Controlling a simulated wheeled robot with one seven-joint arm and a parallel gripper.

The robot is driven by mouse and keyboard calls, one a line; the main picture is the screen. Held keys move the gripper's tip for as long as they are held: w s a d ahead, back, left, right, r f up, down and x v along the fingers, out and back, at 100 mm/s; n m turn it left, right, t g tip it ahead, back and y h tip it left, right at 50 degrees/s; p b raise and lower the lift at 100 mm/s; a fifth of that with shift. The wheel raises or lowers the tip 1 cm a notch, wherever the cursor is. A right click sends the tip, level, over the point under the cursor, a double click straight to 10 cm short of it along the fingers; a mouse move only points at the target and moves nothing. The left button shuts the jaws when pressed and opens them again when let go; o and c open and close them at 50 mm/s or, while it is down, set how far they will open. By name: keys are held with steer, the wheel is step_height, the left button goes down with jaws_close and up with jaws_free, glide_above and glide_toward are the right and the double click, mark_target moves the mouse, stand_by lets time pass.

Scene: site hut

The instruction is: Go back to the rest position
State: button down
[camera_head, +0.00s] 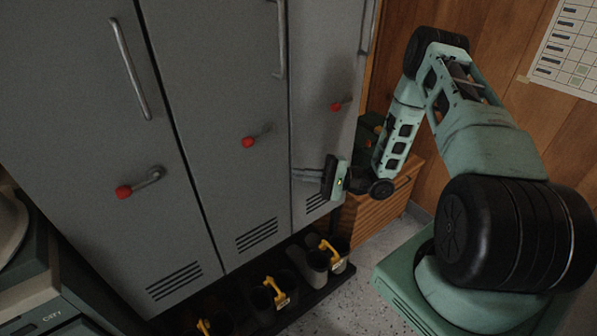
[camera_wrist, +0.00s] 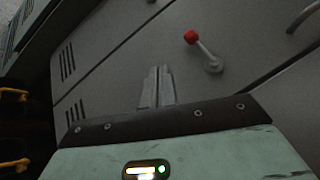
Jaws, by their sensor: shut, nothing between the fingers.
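My gripper (camera_head: 306,175) is shut and empty, in front of the lower part of the right-hand grey locker door (camera_head: 318,60). In the wrist view its two fingers (camera_wrist: 157,88) lie side by side, pointing at the grey locker surface. I cannot tell whether the fingertips touch the door. A lever with a red knob (camera_head: 336,106) is on that door, above the gripper in the head view. A red-knobbed lever (camera_wrist: 191,37) also shows in the wrist view, to the right of the fingers and apart from them.
The other two locker doors (camera_head: 225,75) have red-knobbed levers (camera_head: 248,142) and look closed. Boots with yellow loops (camera_head: 318,260) stand on a low dark rack below. A slatted wooden cabinet (camera_head: 375,212) stands beyond my gripper. Speckled floor (camera_head: 350,300) is clear between rack and base.

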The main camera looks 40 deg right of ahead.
steer(key=w+r+n+h, duration=0.1)
steer(key=w+n+h, duration=0.1)
steer(key=h, duration=0.1)
steer(key=w+n+g+h, duration=0.1)
steer(key=w+h, duration=0.2)
steer(key=w+r+n+h, duration=0.1)
steer(key=w+n+h, duration=0.1)
steer(key=w+h, duration=0.1)
steer(key=shift+w+d+r+n+g+h, duration=0.1)
steer(key=shift+d+r+n+g+h, duration=0.15)
steer(key=shift+h, duration=0.25)
steer(key=s+d+r+n+g+h, duration=0.1)
steer(key=s+r+n+g+h, duration=0.2)
steer(key=r+h, duration=0.35)
steer(key=s+a+r+n+g, duration=0.1)
steer(key=s+a+r+g, duration=0.15)
steer(key=s, duration=0.55)
steer(key=s+a+r+n+g, duration=0.15)
steer(key=s+r, duration=0.25)
steer(key=s, duration=0.4)
steer(key=s+a+r+n+g, duration=0.1)
steer(key=s+a+n, duration=0.2)
steer(key=s+a, duration=0.3)
steer(key=s+a+r+n+g, duration=0.1)
steer(key=s+a+n, duration=0.3)
steer(key=a, duration=0.9)
steer(key=s, duration=0.3)
steer(key=shift+s, duration=0.3)
